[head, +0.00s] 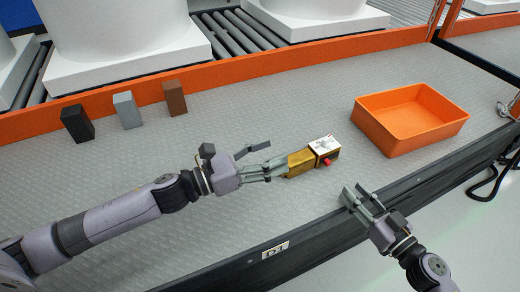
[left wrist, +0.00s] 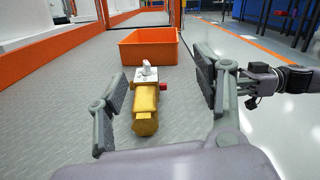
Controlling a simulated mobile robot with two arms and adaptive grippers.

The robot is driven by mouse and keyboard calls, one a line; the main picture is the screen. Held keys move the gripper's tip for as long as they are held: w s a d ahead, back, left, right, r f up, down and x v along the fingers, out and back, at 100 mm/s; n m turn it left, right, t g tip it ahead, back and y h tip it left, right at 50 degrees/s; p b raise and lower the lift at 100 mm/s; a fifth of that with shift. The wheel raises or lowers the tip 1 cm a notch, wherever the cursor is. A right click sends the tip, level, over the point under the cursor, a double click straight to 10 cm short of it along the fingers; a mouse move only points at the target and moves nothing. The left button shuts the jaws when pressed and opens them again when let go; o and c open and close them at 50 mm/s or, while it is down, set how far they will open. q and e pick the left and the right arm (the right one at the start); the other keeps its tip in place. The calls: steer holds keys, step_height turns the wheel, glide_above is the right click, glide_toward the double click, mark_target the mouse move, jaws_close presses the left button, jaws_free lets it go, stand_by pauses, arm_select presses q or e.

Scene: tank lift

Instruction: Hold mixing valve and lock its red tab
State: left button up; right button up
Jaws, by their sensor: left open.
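The mixing valve (head: 300,163) lies on the grey work surface, with a brass-yellow body and a pale block at its far end. Its red tab (head: 327,162) sticks out on the side facing my right gripper. My left gripper (head: 275,160) is open at the near end of the brass body. In the left wrist view the valve (left wrist: 146,105) lies ahead between the fingers, with no clear contact. The red tab (left wrist: 163,86) shows on its right side there. My right gripper (head: 358,194) is empty, its fingers apart, near the bench's front edge, to the right of the valve.
An orange bin (head: 410,135), empty, stands to the right; it also shows in the left wrist view (left wrist: 148,52). A black block (head: 77,123), a grey block (head: 127,110) and a brown block (head: 175,98) stand at the back left. An orange rail (head: 250,72) borders the back.

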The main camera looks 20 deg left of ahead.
arm_select(q)
steer(key=w+a+f+m+y, duration=0.1)
steer(key=w+a, duration=0.1)
glide_toward(300, 162)
steer(key=shift+m, duration=0.3)
steer(key=w+d, duration=0.1)
steer(key=w, duration=0.1)
steer(key=w+d, duration=0.2)
steer(key=w, duration=0.1)
steer(key=shift+w+d+f, duration=0.15)
steer(key=shift+w+d, duration=0.25)
steer(key=shift+c, duration=0.4)
jaws_close()
